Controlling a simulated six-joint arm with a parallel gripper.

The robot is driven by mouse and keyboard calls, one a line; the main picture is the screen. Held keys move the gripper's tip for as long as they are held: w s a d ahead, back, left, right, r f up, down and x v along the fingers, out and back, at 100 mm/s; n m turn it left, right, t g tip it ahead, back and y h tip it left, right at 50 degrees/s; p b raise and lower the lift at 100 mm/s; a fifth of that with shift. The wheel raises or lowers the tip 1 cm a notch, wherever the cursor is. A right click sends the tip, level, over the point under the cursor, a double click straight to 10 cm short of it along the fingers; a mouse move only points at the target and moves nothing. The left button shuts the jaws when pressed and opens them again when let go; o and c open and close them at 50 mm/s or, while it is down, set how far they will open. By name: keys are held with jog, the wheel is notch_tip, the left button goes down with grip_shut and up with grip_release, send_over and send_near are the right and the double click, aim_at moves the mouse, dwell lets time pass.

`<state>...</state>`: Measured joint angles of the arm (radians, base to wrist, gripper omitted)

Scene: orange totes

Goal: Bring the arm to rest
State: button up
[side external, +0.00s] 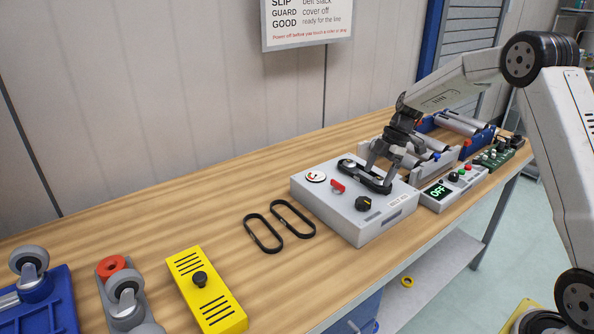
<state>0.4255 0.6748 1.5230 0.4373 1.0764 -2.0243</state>
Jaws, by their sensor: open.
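My gripper (388,172) points down over the belt unit (356,222), a light grey box on the wooden bench. The gripper is open, its fingers close above the right part of a black belt (365,176) on the unit's top. Whether the fingertips touch the belt or a pulley is hard to tell, and the fingers partly hide that end. My arm reaches in from the right. The unit carries a gauge (316,176), a red switch (337,187) and a black knob (364,203).
Two loose black belts (278,226) lie left of the unit. A yellow slotted cover (207,290) and caster assemblies (124,290) stand at front left. A control box (452,188) showing OFF and rollers (462,124) stand to the right. A wall (150,120) runs behind.

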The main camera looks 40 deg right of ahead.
jog(key=s+a+m+h, duration=0.2)
jog(key=s+a+m, duration=0.5)
jog(key=s, duration=0.3)
jog(key=s+a+f+m+t+h, duration=0.1)
jog(key=s+a+m+h, duration=0.1)
jog(key=s+a+m, duration=0.5)
jog(key=s+m, duration=0.1)
jog(key=s, duration=0.2)
jog(key=shift+a+f+m+t, duration=0.25)
jog(key=shift+a+m+t, duration=0.05)
